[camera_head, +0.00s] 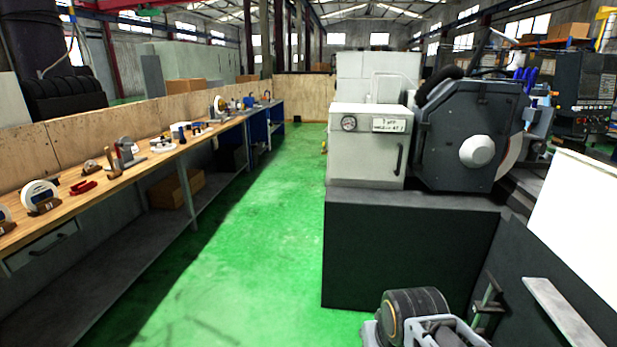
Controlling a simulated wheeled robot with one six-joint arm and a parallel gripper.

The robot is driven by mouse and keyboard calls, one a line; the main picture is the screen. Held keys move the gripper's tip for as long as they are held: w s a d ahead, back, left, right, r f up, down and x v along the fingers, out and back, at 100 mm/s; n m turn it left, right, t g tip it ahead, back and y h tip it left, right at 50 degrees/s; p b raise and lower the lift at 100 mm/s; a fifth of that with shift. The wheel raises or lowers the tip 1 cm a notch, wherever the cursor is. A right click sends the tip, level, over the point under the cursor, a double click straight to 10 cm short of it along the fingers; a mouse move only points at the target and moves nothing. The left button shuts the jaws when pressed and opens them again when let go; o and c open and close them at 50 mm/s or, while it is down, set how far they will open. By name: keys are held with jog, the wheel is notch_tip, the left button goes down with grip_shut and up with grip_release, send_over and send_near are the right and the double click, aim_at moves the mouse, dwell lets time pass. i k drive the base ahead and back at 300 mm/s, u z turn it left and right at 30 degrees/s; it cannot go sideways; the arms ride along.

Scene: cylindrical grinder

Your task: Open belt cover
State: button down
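The cylindrical grinder stands on a black base (410,255) at the right. A pale grey box-shaped housing (365,160) sits at the left of its top, with a round gauge (349,123), a label plate and a dark vertical handle (399,159). Its front looks closed. Beside it is a dark grey many-sided guard (445,130) with a pale round hub (477,151); it also looks closed. I cannot tell for sure which of these is the belt cover. Part of my arm shows at the bottom, apart from both housings. My gripper's fingers cannot be made out.
A long wooden workbench (75,205) with several tools runs along the left. The green floor (240,250) between bench and grinder is clear. A slanted white panel (580,220) and a small dark metal fixture (487,305) stand at the lower right.

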aim_at(361, 156)
jog(key=i, duration=0.2)
jog(key=z, duration=0.45)
jog(key=k, duration=0.3)
jog(key=z, duration=0.8)
jog(key=i, duration=1.35)
jog(key=u, duration=0.9)
jog(key=i, duration=0.9)
jog(key=u, duration=0.8)
